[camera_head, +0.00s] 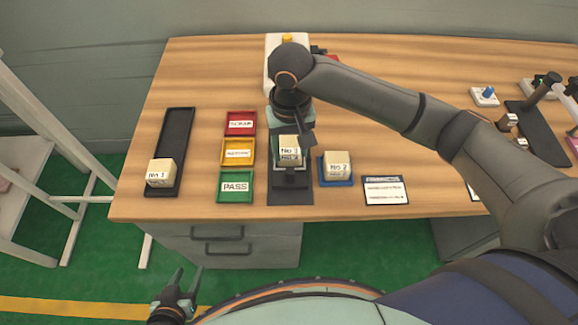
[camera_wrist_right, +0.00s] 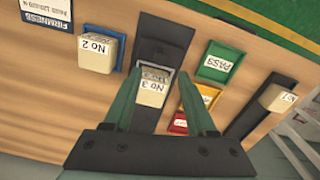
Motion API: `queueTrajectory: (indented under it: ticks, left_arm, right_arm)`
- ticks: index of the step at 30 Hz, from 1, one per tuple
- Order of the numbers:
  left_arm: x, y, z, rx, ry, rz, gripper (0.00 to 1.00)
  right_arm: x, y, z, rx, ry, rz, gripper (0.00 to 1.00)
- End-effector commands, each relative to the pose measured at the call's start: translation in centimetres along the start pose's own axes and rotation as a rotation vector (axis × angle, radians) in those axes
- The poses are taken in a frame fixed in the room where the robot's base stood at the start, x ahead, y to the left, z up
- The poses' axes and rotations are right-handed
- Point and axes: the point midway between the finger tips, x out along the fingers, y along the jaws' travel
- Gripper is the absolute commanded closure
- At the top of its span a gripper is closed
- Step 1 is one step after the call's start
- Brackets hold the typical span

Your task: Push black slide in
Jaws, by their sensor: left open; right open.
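A black slide fixture (camera_head: 290,195) stands at the table's front, near the middle; it also shows in the right wrist view (camera_wrist_right: 166,42). A cream block marked No 3 (camera_head: 290,145) sits on it, also seen in the right wrist view (camera_wrist_right: 153,90). My right gripper (camera_head: 304,140) is open and hangs over the fixture, behind and beside the block. In the right wrist view its fingers (camera_wrist_right: 162,76) stand on either side of the block, apparently without gripping it. Arm and gripper hide the fixture's rear part. My left gripper (camera_head: 178,290) is open and empty, below the table front.
Red (camera_head: 240,123), yellow (camera_head: 237,152) and green PASS (camera_head: 235,186) trays stand left of the fixture. Block No 2 (camera_head: 337,165) sits on a blue tray to the right. Block No 1 (camera_head: 160,172) sits on a long black tray (camera_head: 177,135) at the left.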

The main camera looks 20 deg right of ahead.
Motion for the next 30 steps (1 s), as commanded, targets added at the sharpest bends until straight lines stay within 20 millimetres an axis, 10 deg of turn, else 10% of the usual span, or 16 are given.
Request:
queueTrajectory:
  ticks: [13, 26, 30]
  left_arm:
    - [0.4, 0.0, 0.3, 0.0, 0.001, 0.0, 0.5]
    - [0.5, 0.0, 0.2, 0.001, 0.005, 0.0, 0.5]
    - [0.5, 0.0, 0.2, 0.001, 0.005, 0.0, 0.5]
  right_arm:
    - [8.2, 0.0, 0.0, -0.001, 0.0, 0.001, 0.43]
    - [9.2, 0.0, 0.0, -0.001, 0.001, -0.001, 0.43]
    - [9.2, 0.0, 0.0, -0.001, 0.001, -0.001, 0.58]
